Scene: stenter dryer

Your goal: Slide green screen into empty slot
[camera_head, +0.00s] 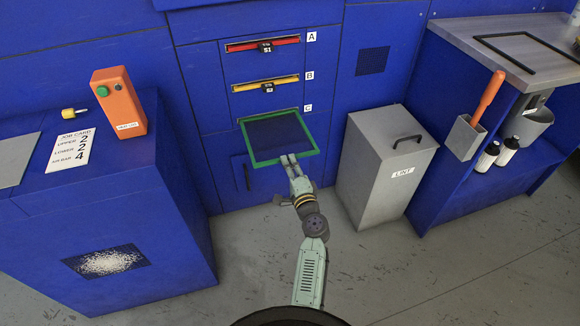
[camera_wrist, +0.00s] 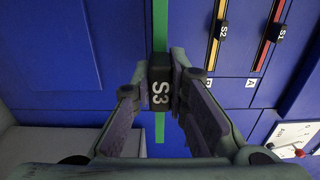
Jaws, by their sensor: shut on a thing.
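The green screen (camera_head: 258,159), a green frame with dark mesh, lies about level in front of the machine at slot C. Its far edge is at the slot mouth (camera_head: 268,113); I cannot tell how far in it reaches. Most of the screen sticks out towards me. My gripper (camera_head: 288,159) is at its near edge. In the wrist view my gripper (camera_wrist: 161,75) is shut on the screen's black S3 tab (camera_wrist: 160,94), with the green edge (camera_wrist: 160,30) running past on both sides.
Above, slot A holds a red screen (camera_head: 285,41) tagged S1 and slot B a yellow screen (camera_head: 285,82) tagged S2. A grey lint bin (camera_head: 372,165) stands close on the right. A blue cabinet (camera_head: 110,220) stands left. Floor between them is open.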

